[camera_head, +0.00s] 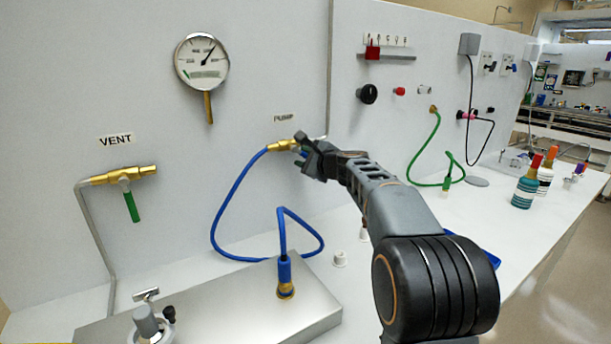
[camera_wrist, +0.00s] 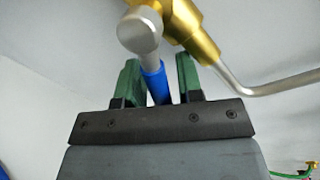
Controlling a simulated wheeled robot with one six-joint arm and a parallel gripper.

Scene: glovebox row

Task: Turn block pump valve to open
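The pump valve's brass body (camera_head: 283,146) sits on the white panel below the "PUMP" label (camera_head: 284,118). In the wrist view, its brass body (camera_wrist: 192,32) is at the top, with a silver round hub (camera_wrist: 139,30) in front. A silver lever with a blue grip (camera_wrist: 155,84) runs down from the hub. My gripper (camera_head: 314,150) is at this valve in the head view and hides part of it. In the wrist view, my gripper (camera_wrist: 159,80) has green-padded fingers apart, one on each side of the blue grip. A gap shows on the right; contact on the left is unclear.
The vent valve (camera_head: 120,175) with a green handle is at left, and a gauge (camera_head: 202,62) is above. A blue hose (camera_head: 218,222) loops from the pump valve to a metal block (camera_head: 235,318). Bottles (camera_head: 526,188) stand on the bench at right.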

